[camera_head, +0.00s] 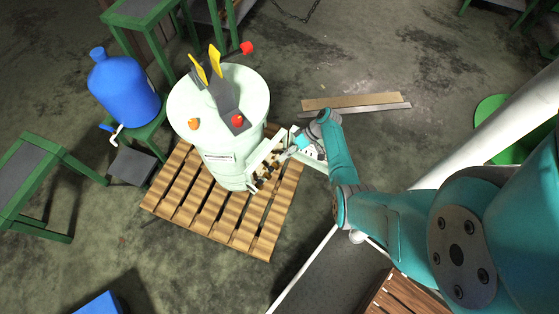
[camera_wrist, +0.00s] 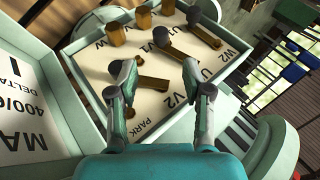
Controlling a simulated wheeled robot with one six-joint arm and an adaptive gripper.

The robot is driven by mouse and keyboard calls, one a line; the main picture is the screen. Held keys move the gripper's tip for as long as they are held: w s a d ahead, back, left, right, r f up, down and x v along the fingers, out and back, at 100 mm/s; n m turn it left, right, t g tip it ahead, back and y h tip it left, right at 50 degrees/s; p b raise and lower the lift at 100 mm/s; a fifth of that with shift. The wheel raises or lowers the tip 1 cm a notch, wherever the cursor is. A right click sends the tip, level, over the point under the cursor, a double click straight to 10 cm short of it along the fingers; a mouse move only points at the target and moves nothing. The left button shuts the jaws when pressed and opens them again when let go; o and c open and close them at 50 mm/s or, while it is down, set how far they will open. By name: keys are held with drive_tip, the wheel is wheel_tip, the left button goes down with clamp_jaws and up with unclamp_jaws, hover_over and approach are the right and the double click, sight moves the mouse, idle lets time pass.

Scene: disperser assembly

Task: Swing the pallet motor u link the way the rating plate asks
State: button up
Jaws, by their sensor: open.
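In the wrist view, the open terminal box has a pale board (camera_wrist: 100,73) lettered with terminal labels and PARK. Several brass posts (camera_wrist: 116,32) stand along its far side. Three brass links with dark knobs show: two at the upper right (camera_wrist: 180,50) and the nearest link (camera_wrist: 152,83), likely the u link, between my fingers. Its dark knob is partly hidden by my left finger. My gripper (camera_wrist: 160,88) is open around this link, with gaps at its sides. In the head view, my gripper (camera_head: 297,148) is at the motor box.
A pale green drum (camera_head: 215,130) stands on a wooden pallet (camera_head: 215,205) beside the box. The box's rim (camera_wrist: 75,95) and walls surround the board. A blue water bottle (camera_head: 122,85) stands at left; planks (camera_head: 350,100) lie on open floor behind.

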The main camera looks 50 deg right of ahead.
drive_tip(key=shift+v, duration=1.65)
drive_tip(key=shift+f, duration=0.1)
drive_tip(key=shift+s+a, duration=0.1)
drive_tip(key=shift+s, duration=0.1)
drive_tip(key=c, duration=0.8)
drive_tip(key=shift+s+a+t, duration=0.2)
drive_tip(key=shift+s+t, duration=0.05)
drive_tip(key=shift+t, duration=0.25)
clamp_jaws()
drive_tip(key=s+a+r+t+h, duration=0.2)
drive_tip(key=s+r+t+h, duration=0.1)
drive_tip(key=r+t, duration=0.1)
hover_over(270, 166)
drive_tip(key=s+d, duration=0.2)
drive_tip(key=d, duration=0.1)
wheel_tip(270, 166, down, 7)
drive_tip(key=shift+s+a+f, duration=0.15)
drive_tip(key=shift+a+f, duration=0.3)
drive_tip(key=shift+f, duration=0.4)
drive_tip(key=shift+s+a+f, duration=0.15)
drive_tip(key=shift+a+f, duration=0.3)
drive_tip(key=shift+f, duration=0.4)
